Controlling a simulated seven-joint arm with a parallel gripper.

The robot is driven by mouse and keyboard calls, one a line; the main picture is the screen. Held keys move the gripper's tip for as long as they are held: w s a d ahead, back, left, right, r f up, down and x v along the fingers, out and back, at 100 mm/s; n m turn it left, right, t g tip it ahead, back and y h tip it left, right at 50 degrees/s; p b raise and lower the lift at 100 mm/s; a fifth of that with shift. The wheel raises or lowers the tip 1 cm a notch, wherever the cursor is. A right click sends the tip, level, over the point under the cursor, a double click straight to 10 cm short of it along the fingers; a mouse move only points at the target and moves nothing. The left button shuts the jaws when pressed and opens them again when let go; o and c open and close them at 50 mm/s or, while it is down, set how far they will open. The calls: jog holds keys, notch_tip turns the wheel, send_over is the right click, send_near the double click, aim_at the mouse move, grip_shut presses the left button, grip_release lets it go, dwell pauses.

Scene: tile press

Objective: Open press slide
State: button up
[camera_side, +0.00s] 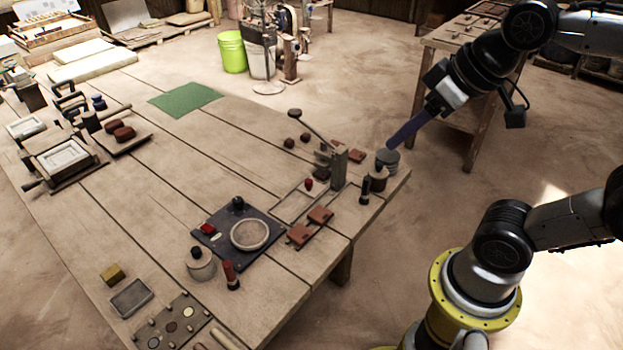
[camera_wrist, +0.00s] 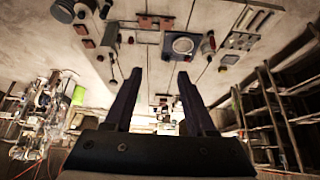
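A small press with a long lever (camera_side: 312,128) and an upright post (camera_side: 338,168) stands near the right edge of the wooden table. A flat rectangular frame (camera_side: 290,207) lies at its foot; I cannot tell for certain whether this is the slide. At the left, a framed mould (camera_side: 64,158) with handles sits on a dark base. My gripper (camera_side: 393,146) is in the air above the right table corner, to the right of the lever press and apart from it. In the wrist view my gripper (camera_wrist: 159,76) has its two dark fingers apart with nothing between them.
A grey cylinder (camera_side: 387,160) stands just below my gripper. Brick-red tiles (camera_side: 311,226) lie by the frame. A dark plate (camera_side: 222,246) with a round disc (camera_side: 249,234) is in front, also in the wrist view (camera_wrist: 197,34). A green mat (camera_side: 185,99) lies behind, with bare table around it.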

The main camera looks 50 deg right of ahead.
jog(key=w+r, duration=0.3)
jog(key=w, duration=0.3)
jog(key=m+g, duration=0.3)
jog(key=g, duration=0.3)
send_over(309, 181)
notch_tip(309, 181, down, 26)
notch_tip(309, 181, down, 12)
jog(key=shift+f, duration=0.15)
grip_shut()
